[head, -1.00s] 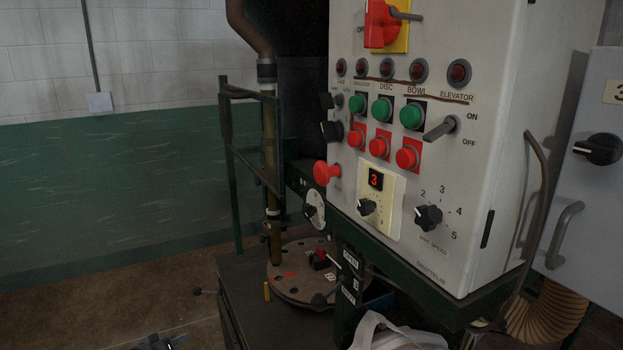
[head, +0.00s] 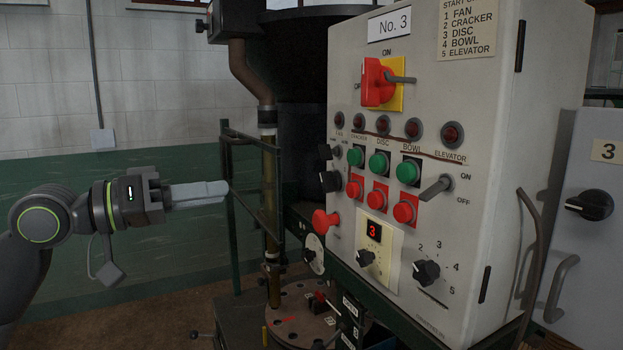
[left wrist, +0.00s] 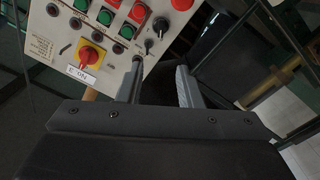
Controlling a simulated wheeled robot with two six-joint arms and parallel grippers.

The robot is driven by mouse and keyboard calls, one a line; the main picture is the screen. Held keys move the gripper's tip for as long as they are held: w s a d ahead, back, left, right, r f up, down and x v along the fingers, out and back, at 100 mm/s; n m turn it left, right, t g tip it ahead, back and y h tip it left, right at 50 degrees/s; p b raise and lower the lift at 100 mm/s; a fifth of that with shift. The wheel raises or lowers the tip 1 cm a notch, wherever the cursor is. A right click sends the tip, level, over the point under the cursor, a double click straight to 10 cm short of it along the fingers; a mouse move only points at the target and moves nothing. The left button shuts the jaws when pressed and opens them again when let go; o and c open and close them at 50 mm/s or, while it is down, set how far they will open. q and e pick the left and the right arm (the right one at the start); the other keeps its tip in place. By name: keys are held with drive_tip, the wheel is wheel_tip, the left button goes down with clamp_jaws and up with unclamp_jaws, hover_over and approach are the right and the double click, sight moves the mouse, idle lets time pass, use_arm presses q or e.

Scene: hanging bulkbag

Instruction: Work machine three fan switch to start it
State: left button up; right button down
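The number three control panel (head: 420,60) is a pale grey box marked "No. 3". The FAN label sits at its left edge under a dark red lamp (head: 339,120). Below it is a small dark switch (head: 337,151), with black knobs (head: 329,181) beside it; their markings are too small to read. My left gripper (head: 228,190) points right toward the panel's left side, apart from it. In the left wrist view its two fingers (left wrist: 160,65) are spread and empty, with the tilted panel (left wrist: 65,30) beyond. My right gripper is not in view.
A red-and-yellow isolator (head: 380,84), several green and red buttons (head: 379,163) and a lever (head: 437,187) are on the panel. A red mushroom button (head: 325,220) juts out at left. A green frame (head: 229,190) and pipe (head: 268,190) stand between gripper and panel.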

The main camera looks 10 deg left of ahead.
sight(321, 179)
use_arm(q)
drive_tip(key=p+x, duration=0.4)
drive_tip(key=x, duration=1.1)
drive_tip(key=shift+w+d+r+p, duration=0.1)
drive_tip(key=shift+w+d+p, duration=0.1)
drive_tip(key=shift+p, duration=0.1)
drive_tip(key=shift+w+d, duration=0.4)
drive_tip(key=shift+d, duration=0.15)
clamp_jaws()
